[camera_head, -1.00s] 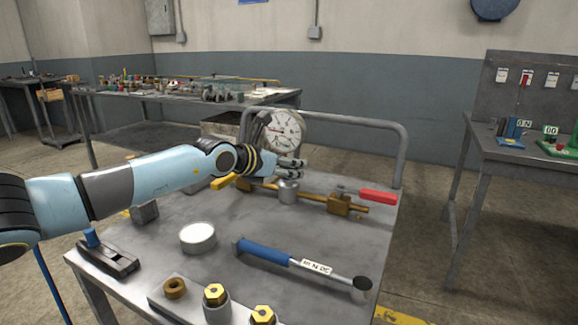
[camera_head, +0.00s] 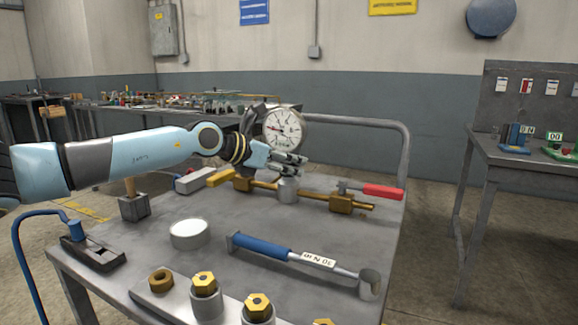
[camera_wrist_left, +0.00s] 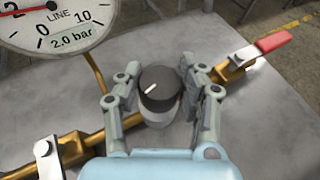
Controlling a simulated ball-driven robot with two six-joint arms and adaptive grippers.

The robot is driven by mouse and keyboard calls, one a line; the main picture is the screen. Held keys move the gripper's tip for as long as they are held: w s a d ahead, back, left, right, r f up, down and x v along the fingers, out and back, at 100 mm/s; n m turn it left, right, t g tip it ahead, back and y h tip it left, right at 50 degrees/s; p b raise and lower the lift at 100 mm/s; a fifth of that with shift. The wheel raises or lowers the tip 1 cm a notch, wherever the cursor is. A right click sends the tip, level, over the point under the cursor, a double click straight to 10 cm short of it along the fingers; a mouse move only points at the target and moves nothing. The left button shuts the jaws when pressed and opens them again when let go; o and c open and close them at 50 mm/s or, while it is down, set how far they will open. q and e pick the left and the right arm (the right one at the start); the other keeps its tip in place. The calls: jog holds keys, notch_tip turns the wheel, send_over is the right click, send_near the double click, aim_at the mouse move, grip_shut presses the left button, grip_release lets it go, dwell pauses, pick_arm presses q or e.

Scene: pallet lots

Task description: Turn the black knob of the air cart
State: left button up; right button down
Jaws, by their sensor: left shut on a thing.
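The black knob (camera_wrist_left: 158,83) sits on a grey round base (camera_wrist_left: 165,112) on the brass pipe line. A white mark on its top points toward the lower left in the left wrist view. My left gripper (camera_head: 289,162) is shut on the knob, with fingers at both of its sides. In the head view the fingers hide the knob, and only the grey base (camera_head: 288,189) shows below them. A round gauge (camera_head: 282,127) stands just behind; in the wrist view its dial (camera_wrist_left: 62,22) reads "LINE" and "2.0 bar". My right gripper is not in view.
A red valve handle (camera_head: 383,191) lies to the right, a yellow handle (camera_head: 221,177) to the left. A blue-handled tool (camera_head: 262,246), a white-topped round tin (camera_head: 189,233) and brass nuts (camera_head: 205,281) are nearer. The cart's grey rail (camera_head: 398,126) runs behind.

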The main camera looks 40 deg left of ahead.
pick_arm(q)
jog(key=o, duration=1.2)
notch_tip(320, 180, up, 10)
jog(key=shift+f, duration=0.1)
